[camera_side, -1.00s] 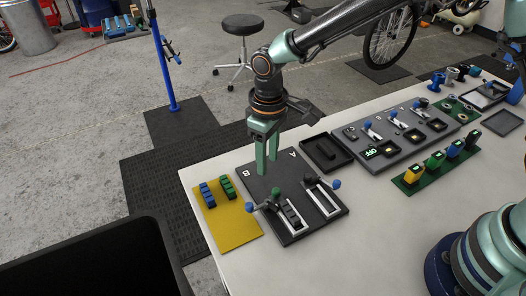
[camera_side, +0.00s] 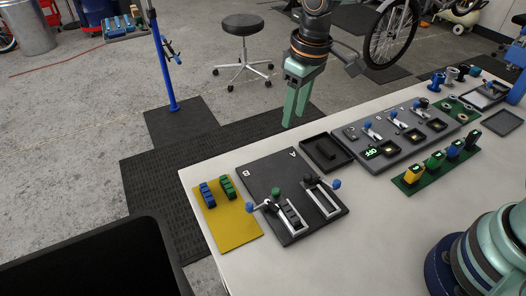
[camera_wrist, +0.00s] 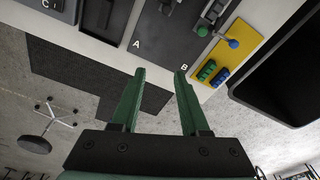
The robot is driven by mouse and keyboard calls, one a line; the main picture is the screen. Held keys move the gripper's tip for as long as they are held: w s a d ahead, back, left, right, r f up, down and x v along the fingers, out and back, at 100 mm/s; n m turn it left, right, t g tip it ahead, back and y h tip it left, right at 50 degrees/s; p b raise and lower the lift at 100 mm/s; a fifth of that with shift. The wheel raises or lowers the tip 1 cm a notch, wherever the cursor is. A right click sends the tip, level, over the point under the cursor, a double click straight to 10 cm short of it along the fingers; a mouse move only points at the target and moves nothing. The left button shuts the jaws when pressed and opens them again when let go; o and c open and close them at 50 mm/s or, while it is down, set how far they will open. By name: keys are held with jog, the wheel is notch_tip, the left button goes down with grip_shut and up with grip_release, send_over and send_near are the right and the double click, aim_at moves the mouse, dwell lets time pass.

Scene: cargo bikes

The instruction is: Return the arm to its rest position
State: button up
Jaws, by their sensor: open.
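My gripper (camera_side: 296,108) hangs in the air above the far edge of the white table in the side view, with its two green fingers pointing down. In the wrist view my gripper (camera_wrist: 160,75) shows its fingers spread apart with nothing between them. The black board marked A and B (camera_side: 262,178) lies below and to the left of it on the table, apart from the fingers. My base stands at the lower right of the side view.
A yellow plate (camera_side: 228,228) with a blue and a green block lies left of the board. A black stool (camera_side: 240,25) stands on the floor behind. Bare table (camera_side: 370,225) lies in front.

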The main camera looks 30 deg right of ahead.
jog(key=s+d+r+m+t, duration=0.2)
jog(key=s+d+r, duration=0.2)
jog(key=s+d, duration=0.2)
jog(key=s+d+r+m+t, duration=0.2)
jog(key=s+d+r, duration=0.2)
jog(key=d, duration=0.5)
jog(key=shift+s+d+h, duration=0.3)
jog(key=shift+s+d, duration=0.1)
jog(key=shift+s, duration=0.55)
